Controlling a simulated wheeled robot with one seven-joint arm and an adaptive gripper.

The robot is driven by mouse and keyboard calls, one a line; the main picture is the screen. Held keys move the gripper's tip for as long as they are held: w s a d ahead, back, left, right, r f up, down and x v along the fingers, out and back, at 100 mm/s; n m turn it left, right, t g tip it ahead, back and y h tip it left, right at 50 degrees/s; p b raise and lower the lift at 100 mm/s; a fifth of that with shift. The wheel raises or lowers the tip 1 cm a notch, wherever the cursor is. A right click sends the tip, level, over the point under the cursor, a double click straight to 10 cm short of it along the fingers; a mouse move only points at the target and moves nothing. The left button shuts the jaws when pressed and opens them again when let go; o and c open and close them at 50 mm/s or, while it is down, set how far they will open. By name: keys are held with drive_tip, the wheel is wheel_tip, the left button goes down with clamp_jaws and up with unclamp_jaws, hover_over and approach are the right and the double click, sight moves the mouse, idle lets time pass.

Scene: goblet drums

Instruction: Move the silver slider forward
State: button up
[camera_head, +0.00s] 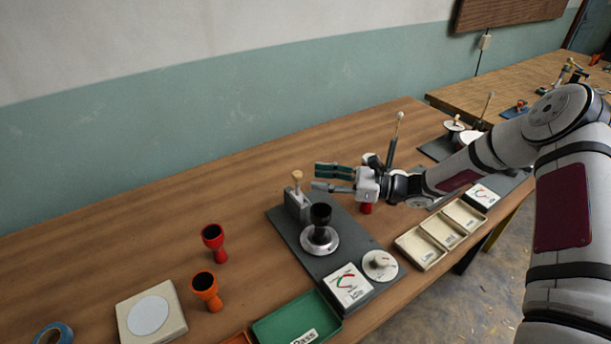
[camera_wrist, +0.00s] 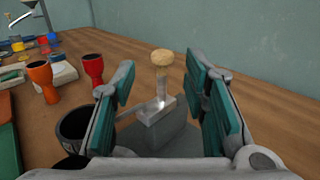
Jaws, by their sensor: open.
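The silver slider (camera_wrist: 155,110) is a small metal piece with a post and a tan knob (camera_wrist: 162,58) on a grey block. In the head view the knob (camera_head: 297,175) and the block (camera_head: 297,203) stand at the back left of a dark grey base plate (camera_head: 285,231). My gripper (camera_head: 318,178), with green finger pads, is open and empty beside the knob, its fingers pointing left. In the wrist view the slider and knob show between the two spread fingers (camera_wrist: 160,70). I see no contact. Part of the block is hidden by my gripper.
A black goblet drum (camera_head: 320,219) stands on a silver disc on the plate, close in front of the slider. A dial gauge (camera_head: 348,286) and a white knob (camera_head: 380,264) sit nearer. Red (camera_head: 213,241) and orange (camera_head: 206,289) drums stand left. A compartment tray (camera_head: 421,248) lies right.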

drive_tip(key=shift+s+d, duration=0.2)
drive_tip(key=shift+d, duration=0.7)
drive_tip(key=shift+s+d, duration=0.15)
drive_tip(key=shift+d, duration=0.75)
drive_tip(key=shift+s+d, duration=0.2)
drive_tip(key=shift+d, duration=0.7)
drive_tip(key=s+r+n+g+h, duration=0.5)
drive_tip(key=s+r+n+h, duration=0.5)
drive_tip(key=s, duration=0.4)
drive_tip(key=s+d+r+n+t+h, duration=0.3)
drive_tip(key=s+d+r+n, duration=0.2)
drive_tip(key=s, duration=0.4)
drive_tip(key=s+d+r+n+t+h, duration=0.3)
drive_tip(key=s+d+r+n+h, duration=0.1)
drive_tip(key=s+r, duration=0.4)
drive_tip(key=shift+s+d+n+t+h, duration=0.3)
drive_tip(key=shift+s+d+n, duration=0.35)
drive_tip(key=shift+s, duration=0.45)
